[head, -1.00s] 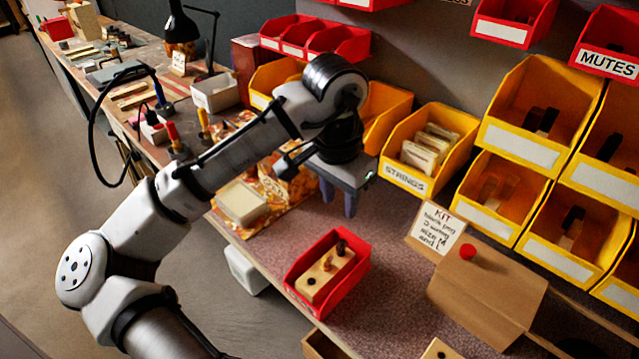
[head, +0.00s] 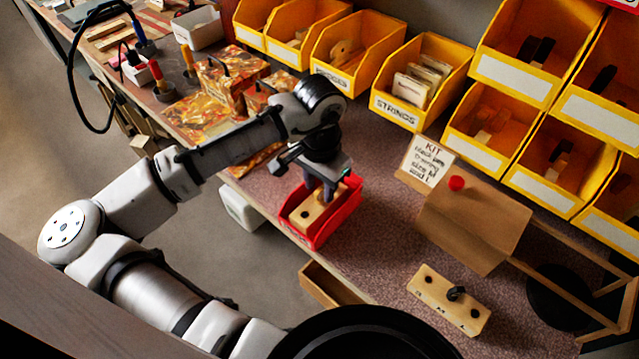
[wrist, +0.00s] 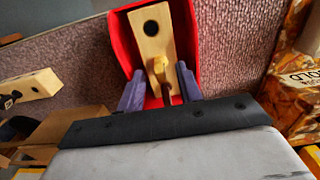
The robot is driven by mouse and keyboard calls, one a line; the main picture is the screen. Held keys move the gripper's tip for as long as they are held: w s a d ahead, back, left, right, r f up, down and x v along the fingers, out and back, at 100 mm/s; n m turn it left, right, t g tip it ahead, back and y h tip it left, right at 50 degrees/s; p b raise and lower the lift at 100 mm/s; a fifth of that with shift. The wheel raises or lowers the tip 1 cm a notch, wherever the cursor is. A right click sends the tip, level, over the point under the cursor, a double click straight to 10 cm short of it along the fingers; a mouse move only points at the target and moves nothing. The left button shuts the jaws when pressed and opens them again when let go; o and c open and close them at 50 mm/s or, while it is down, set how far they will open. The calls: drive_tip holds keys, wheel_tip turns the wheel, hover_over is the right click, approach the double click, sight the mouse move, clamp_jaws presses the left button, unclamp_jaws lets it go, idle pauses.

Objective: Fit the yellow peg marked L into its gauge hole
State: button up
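A yellow peg (wrist: 159,68) stands at the near end of a pale wooden block (wrist: 152,30) in a red bin (wrist: 122,45); no letter is readable on it. The block also shows in the head view (head: 304,216), in the bin (head: 347,210). My gripper (wrist: 160,80) is open, its purple fingers apart on either side of the peg. In the head view, my gripper (head: 326,192) is down at the bin and hides the peg. A second pale block (head: 432,288) with holes lies on the bench, with a dark peg (head: 456,293) on it.
A yellow STRINGS bin (head: 395,108) and others line the back. An open wooden drawer (head: 325,285) juts from the front edge. Speckled bench top lies clear between bin and box.

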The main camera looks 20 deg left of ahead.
drive_tip(key=shift+f, duration=0.35)
drive_tip(key=shift+c, duration=0.3)
clamp_jaws()
